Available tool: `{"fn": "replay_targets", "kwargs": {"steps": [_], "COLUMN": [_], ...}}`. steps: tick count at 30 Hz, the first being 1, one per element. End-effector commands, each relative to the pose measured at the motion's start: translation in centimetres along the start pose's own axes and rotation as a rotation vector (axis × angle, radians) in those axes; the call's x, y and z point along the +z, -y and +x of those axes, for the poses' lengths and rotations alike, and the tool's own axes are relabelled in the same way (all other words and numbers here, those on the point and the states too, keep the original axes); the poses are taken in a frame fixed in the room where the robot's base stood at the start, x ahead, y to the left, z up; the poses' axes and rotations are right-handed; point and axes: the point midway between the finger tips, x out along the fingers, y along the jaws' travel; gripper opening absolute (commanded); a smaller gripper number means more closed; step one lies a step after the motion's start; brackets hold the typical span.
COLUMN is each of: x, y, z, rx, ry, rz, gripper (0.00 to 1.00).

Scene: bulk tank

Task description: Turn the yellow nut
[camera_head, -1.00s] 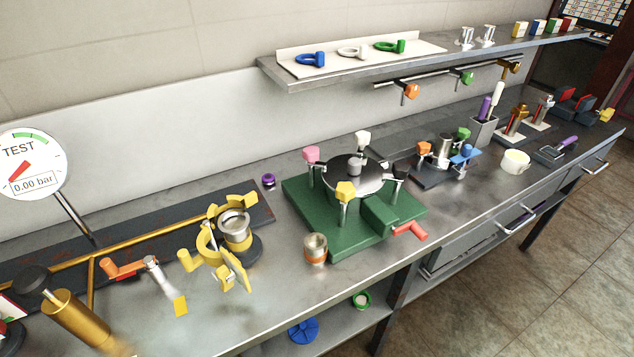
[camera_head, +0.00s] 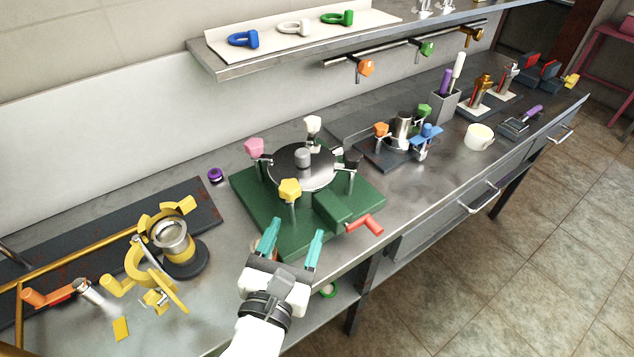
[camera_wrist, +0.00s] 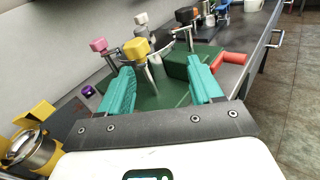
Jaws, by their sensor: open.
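The yellow nut (camera_head: 290,188) sits on top of an upright bolt at the near corner of the green base (camera_head: 262,225). It also shows in the wrist view (camera_wrist: 136,48), ahead of and between my fingers. My gripper (camera_head: 292,240) is open and empty, with teal fingers pointing toward the green base, a short way in front of the nut. The fingers do not touch the nut. A round dark lid (camera_head: 300,160) stands behind it, with a pink nut (camera_head: 255,147), a white nut (camera_head: 313,123) and a black nut (camera_head: 353,160) around it.
A red crank handle (camera_head: 365,223) sticks out at the right of the green base. A yellow clamp with a metal fitting (camera_head: 172,238) stands to the left. A smaller fixture with colored knobs (camera_head: 402,135) stands behind right. A shelf (camera_head: 215,62) runs above.

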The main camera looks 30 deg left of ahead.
Motion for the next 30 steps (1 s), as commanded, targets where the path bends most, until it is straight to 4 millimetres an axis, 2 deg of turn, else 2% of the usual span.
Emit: {"fn": "replay_targets", "kwargs": {"steps": [1,5,10,21,30], "x": [0.3,0.8,0.9,1.1,1.2], "y": [-1.7,-3.3,-3.4,-3.7,-3.8], "z": [-0.4,-0.5,1.5,7.9,9.9], "rx": [0.033,0.066,0.064,0.062,0.063], "ry": [0.02,0.046,0.047,0.045,0.045], "rz": [-0.049,-0.11,-0.113,-0.109,-0.109], "gripper": [0.65,0.65,0.65,0.65,0.65]}}
